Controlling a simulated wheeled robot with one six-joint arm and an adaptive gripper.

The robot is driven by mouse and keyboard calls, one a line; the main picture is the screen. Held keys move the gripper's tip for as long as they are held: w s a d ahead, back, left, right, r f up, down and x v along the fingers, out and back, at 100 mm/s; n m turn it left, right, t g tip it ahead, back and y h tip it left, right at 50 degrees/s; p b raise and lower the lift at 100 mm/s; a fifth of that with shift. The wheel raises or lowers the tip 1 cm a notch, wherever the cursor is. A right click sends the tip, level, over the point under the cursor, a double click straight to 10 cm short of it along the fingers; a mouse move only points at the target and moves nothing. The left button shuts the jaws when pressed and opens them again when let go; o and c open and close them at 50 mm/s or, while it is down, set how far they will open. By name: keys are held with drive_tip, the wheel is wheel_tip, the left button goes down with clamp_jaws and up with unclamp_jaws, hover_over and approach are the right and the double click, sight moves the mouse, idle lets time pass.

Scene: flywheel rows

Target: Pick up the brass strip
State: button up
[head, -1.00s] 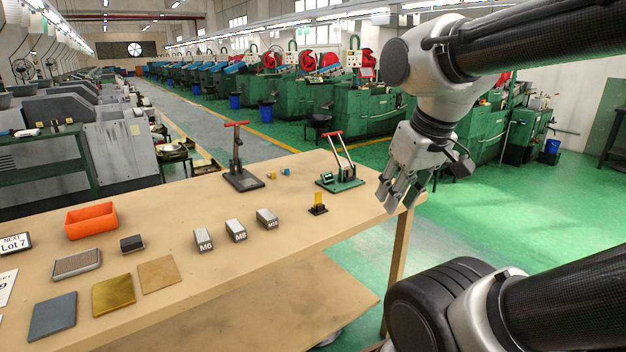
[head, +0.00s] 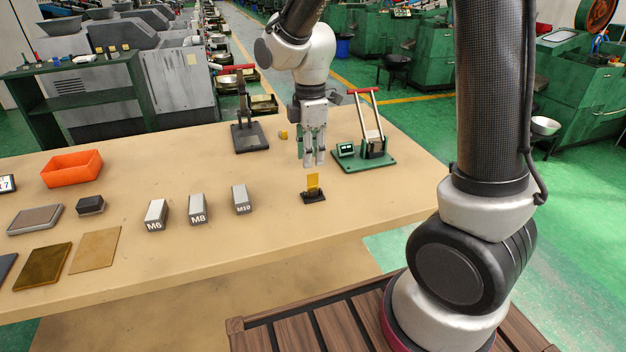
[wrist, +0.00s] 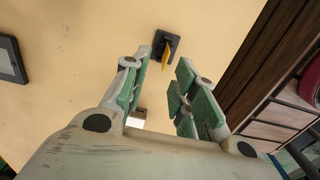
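The brass strip (head: 313,181) stands upright in a small black holder (head: 314,197) near the table's front right part. In the wrist view the strip (wrist: 166,56) and its dark holder (wrist: 172,41) appear just beyond the fingertips. My gripper (head: 314,162) points down above the strip in the head view, with its tips close to the strip's top. In the wrist view my gripper (wrist: 163,74) is open, its green-padded fingers apart with nothing between them. I cannot tell the exact gap between fingertips and strip.
A green lever press (head: 368,150) stands to the right behind the strip, and a dark press (head: 248,136) to the left behind. Grey blocks M6 (head: 156,215), M8 (head: 198,209) and M10 (head: 241,199) stand left of the holder. An orange bin (head: 72,169) is far left.

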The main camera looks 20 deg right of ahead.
sight(313, 176)
drive_tip(key=f, duration=0.6)
drive_tip(key=shift+s+d+f, duration=0.15)
drive_tip(key=shift+s+f, duration=0.2)
drive_tip(key=shift+s, duration=0.05)
drive_tip(key=shift+c, duration=0.4)
clamp_jaws()
